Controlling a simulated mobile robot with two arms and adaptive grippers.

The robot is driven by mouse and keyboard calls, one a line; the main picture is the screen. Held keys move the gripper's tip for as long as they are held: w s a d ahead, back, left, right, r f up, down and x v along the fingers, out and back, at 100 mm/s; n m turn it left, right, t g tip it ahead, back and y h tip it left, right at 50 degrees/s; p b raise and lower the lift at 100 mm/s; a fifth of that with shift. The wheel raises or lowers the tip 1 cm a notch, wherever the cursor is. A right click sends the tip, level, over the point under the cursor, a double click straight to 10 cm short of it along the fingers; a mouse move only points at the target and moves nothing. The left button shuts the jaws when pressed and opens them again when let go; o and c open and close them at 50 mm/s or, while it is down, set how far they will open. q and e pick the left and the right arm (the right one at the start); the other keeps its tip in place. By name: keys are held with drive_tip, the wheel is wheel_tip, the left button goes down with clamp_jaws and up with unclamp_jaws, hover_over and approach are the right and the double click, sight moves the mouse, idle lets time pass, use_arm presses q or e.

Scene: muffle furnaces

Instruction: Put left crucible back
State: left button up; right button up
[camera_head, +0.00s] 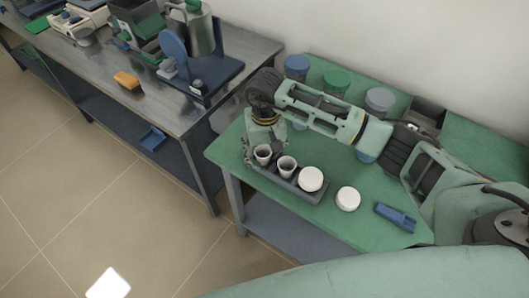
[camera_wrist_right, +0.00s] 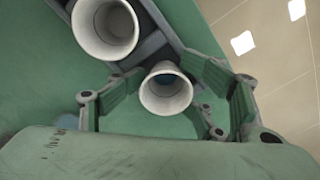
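The left crucible (camera_head: 263,152) is a small white open cup, upright at the left end of the dark tray (camera_head: 319,196). A second crucible (camera_head: 287,163) stands just right of it. My right gripper (camera_head: 250,152) is at the tray's left end, beside the left crucible. In the right wrist view the gripper (camera_wrist_right: 170,95) has its green-padded fingers spread on either side of the left crucible (camera_wrist_right: 166,105), with gaps visible. The other crucible (camera_wrist_right: 103,28) is outside the fingers. The left crucible's base is hidden. My left gripper is not in view.
A white round lid (camera_head: 311,178) lies on the tray's right part; another (camera_head: 347,198) is on the green table (camera_head: 390,175). A blue tool (camera_head: 395,217) lies near the front edge. Jars with blue, green and grey lids stand behind my right arm. A metal bench (camera_head: 90,75) is left.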

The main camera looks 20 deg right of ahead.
drive_tip(key=shift+s+d+f, duration=0.15)
drive_tip(key=shift+f, duration=0.05)
